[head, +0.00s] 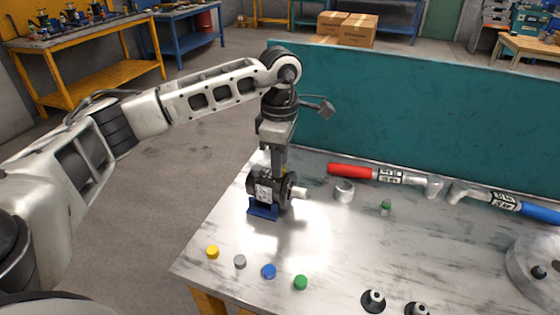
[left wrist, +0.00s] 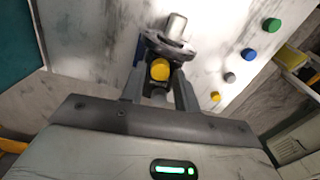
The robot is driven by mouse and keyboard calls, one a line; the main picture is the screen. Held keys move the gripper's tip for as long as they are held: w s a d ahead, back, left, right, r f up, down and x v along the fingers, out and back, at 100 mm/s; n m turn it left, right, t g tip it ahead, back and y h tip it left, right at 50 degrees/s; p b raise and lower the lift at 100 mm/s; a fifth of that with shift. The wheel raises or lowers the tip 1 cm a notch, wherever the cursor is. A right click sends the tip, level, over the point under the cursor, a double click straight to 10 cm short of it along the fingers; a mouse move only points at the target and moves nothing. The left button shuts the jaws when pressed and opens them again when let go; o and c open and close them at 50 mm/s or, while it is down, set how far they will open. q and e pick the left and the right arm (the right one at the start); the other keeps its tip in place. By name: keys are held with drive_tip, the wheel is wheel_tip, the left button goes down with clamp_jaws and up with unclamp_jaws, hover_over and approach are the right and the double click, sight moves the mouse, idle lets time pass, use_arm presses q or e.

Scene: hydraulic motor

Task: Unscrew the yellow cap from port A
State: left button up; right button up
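The hydraulic motor (head: 266,190) is dark and sits in a blue holder (head: 262,211) near the table's left edge. Its silver shaft points right in the head view. In the left wrist view, a round yellow cap (left wrist: 160,69) sits on the motor (left wrist: 177,54). My left gripper (head: 279,168) points down over the motor. In the left wrist view, its fingers (left wrist: 159,80) are on either side of the yellow cap, with gaps that look clear, so it looks open. The port's letter is not readable. My right gripper is not in view.
Loose yellow (head: 212,252), grey (head: 240,261), blue (head: 268,271) and green (head: 300,282) caps lie in front. A metal ring (head: 344,190), a small green-topped part (head: 386,207), a red-handled tool (head: 350,171) and a blue-handled tool (head: 540,213) lie right. A teal panel (head: 420,120) stands behind.

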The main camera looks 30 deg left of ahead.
use_arm(q)
drive_tip(key=m, duration=0.3)
idle(0.5)
clamp_jaws()
drive_tip(key=n, duration=0.3)
drive_tip(key=shift+r+n+p, duration=0.1)
drive_tip(key=shift+n+p, duration=0.2)
drive_tip(key=shift+p, duration=0.05)
drive_tip(key=shift+n, duration=1.1)
